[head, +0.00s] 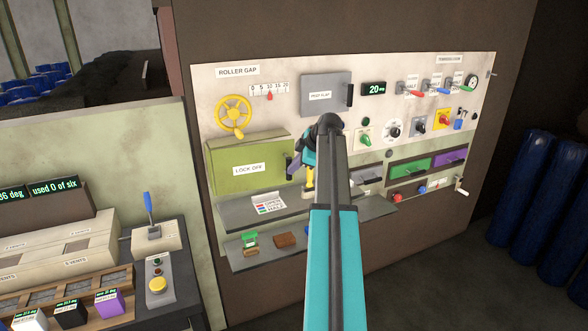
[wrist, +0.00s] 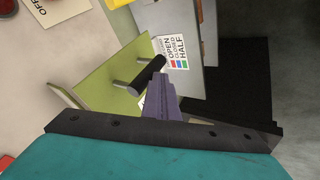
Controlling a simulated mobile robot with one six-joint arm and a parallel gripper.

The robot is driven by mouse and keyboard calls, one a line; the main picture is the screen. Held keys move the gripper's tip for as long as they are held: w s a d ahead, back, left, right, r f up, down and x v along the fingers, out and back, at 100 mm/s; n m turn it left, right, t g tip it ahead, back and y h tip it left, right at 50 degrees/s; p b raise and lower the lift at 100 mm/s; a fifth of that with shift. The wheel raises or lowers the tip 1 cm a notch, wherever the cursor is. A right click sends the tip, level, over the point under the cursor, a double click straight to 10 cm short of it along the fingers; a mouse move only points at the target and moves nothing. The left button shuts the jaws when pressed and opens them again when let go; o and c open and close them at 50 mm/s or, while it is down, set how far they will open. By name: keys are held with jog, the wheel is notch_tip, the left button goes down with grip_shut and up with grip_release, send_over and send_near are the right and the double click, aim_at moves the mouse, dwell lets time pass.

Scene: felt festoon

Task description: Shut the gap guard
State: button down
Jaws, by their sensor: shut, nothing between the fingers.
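A green panel marked LOCK OFF (head: 228,158) stands below the yellow handwheel; I take it to be the gap guard, though no label names it so. In the wrist view the green panel (wrist: 95,85) carries a dark bar handle (wrist: 148,76) on short posts. My gripper (head: 291,164) is at the panel's right side. In the wrist view its purple fingers (wrist: 159,88) are shut and empty, with their tips close by the handle. I cannot tell whether they touch it. My arm hides part of the panel's right surroundings.
A grey ledge (head: 240,212) below has an OPEN/CLOSED/HALF label (head: 269,204), also in the wrist view (wrist: 174,52). A lower shelf (head: 270,258) holds a green-handled stamp (head: 250,241) and a brown block (head: 285,240). A grey flap (head: 324,92) and several knobs and levers are above and right.

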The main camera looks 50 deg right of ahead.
jog(key=shift+w+d+b, duration=0.35)
jog(key=shift+w+d, duration=0.4)
jog(key=shift+w, duration=0.05)
jog(key=shift+s+a, duration=0.1)
jog(key=s+a+r+b, duration=0.1)
jog(key=s+r+b, duration=0.1)
jog(key=s+r, duration=0.6)
jog(key=shift+s+a, duration=0.2)
jog(key=shift+s, duration=0.4)
